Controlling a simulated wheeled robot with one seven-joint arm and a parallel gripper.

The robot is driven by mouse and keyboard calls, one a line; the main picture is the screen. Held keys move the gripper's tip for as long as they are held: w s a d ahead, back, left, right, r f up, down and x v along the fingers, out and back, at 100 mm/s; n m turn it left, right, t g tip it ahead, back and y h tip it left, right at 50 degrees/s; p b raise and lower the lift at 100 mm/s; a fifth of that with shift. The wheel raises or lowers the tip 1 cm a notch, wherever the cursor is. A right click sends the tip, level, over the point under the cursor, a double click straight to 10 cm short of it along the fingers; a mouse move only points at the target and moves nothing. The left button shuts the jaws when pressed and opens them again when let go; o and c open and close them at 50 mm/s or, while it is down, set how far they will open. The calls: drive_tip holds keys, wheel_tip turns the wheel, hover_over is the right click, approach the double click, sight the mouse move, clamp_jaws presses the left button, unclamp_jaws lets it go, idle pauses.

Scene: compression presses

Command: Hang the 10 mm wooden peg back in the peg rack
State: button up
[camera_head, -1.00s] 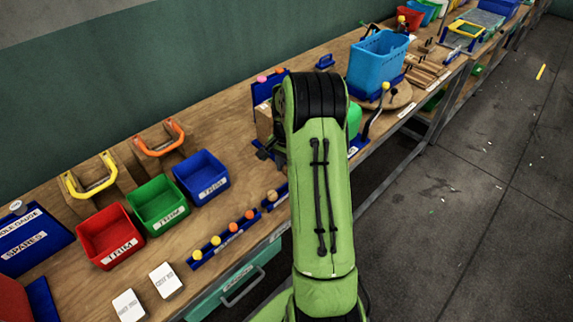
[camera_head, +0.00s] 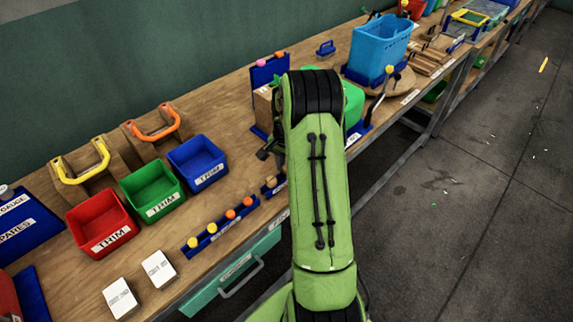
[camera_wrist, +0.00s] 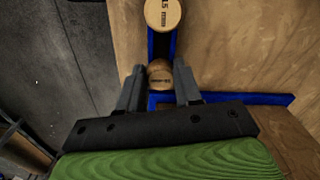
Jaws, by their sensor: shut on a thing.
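In the head view a wooden peg end (camera_head: 271,181) shows on a short blue rack (camera_head: 280,188) at the bench front, partly behind my arm. My fingers are hidden there.
A blue rack with yellow and orange pegs (camera_head: 212,238) lies along the bench's front edge. Red (camera_head: 100,228), green (camera_head: 152,192) and blue (camera_head: 197,163) TRIM bins stand to the left. A blue upright panel (camera_head: 265,72) and a large blue bin (camera_head: 378,52) stand farther back.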

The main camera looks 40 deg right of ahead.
drive_tip(key=o, duration=1)
drive_tip(key=shift+r, duration=0.1)
wheel_tip(320, 180, up, 16)
drive_tip(key=shift+f+p, duration=0.15)
drive_tip(key=shift+p, duration=1)
